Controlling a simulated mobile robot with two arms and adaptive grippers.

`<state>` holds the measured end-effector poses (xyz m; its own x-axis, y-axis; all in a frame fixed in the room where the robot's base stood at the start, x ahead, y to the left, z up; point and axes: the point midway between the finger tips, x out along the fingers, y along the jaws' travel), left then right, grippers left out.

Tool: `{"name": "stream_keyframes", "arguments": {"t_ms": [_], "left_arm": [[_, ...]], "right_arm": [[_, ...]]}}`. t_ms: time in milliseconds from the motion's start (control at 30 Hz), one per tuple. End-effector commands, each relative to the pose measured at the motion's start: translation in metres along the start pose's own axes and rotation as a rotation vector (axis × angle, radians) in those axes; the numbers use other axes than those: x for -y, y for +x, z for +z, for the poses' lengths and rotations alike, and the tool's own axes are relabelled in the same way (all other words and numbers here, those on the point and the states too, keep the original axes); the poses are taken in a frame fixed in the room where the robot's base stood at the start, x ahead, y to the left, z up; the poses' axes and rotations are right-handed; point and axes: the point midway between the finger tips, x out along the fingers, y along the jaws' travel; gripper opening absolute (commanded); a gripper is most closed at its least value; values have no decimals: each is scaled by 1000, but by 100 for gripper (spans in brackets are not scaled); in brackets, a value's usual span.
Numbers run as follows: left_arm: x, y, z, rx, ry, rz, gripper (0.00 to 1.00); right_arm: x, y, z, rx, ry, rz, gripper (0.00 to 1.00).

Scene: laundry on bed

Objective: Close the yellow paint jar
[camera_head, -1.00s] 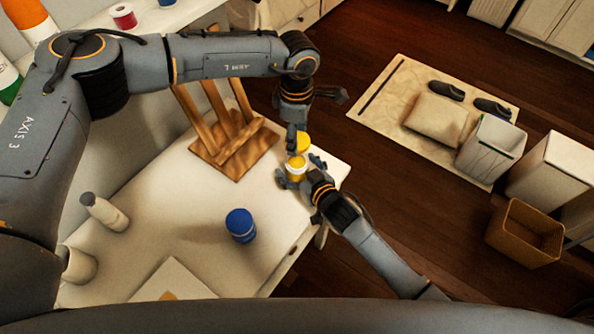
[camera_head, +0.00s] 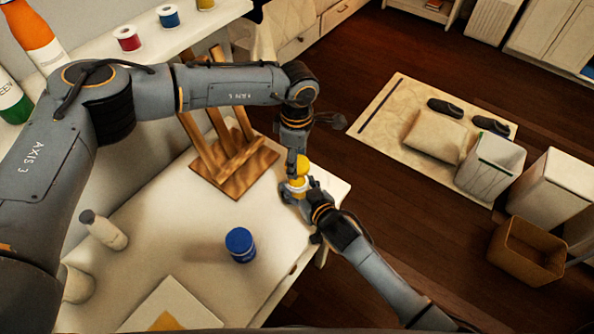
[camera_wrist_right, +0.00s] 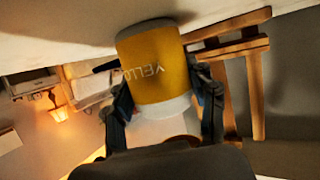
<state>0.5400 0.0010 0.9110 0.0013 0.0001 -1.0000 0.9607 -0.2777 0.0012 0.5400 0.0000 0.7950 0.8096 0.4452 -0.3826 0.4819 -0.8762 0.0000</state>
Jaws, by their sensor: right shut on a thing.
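The yellow paint jar (camera_head: 298,184) is at the far right end of the white table, with my right gripper (camera_head: 300,192) around it. In the right wrist view the jar (camera_wrist_right: 160,70) shows a yellow band with lettering and a pale part below, between my two fingers (camera_wrist_right: 165,105). My right gripper is shut on it. A yellow lid (camera_head: 302,162) shows just beyond the jar, beside the fingers of my left gripper (camera_head: 293,164), which reach down from above. I cannot tell whether the left fingers grip the lid or whether it touches the jar.
A blue paint jar (camera_head: 240,245) stands on the white table (camera_head: 200,225). A wooden easel (camera_head: 235,170) stands close behind the jar. A pale bottle (camera_head: 103,230) and a canvas (camera_head: 185,300) are at the front left. Open floor lies right of the table.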

Motion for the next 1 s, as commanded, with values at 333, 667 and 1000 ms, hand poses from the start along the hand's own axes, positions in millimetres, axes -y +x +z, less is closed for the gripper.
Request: {"name": "stream_keyframes", "arguments": {"t_ms": [333, 667, 1000], "left_arm": [[0, 33, 0, -1, 1, 1, 44], [0, 33, 0, -1, 1, 1, 44], [0, 47, 0, -2, -1, -1, 44]], "right_arm": [[0, 0, 0, 1, 0, 0, 0], [0, 0, 1, 2, 0, 0, 0], [0, 0, 1, 2, 0, 0, 0]]}}
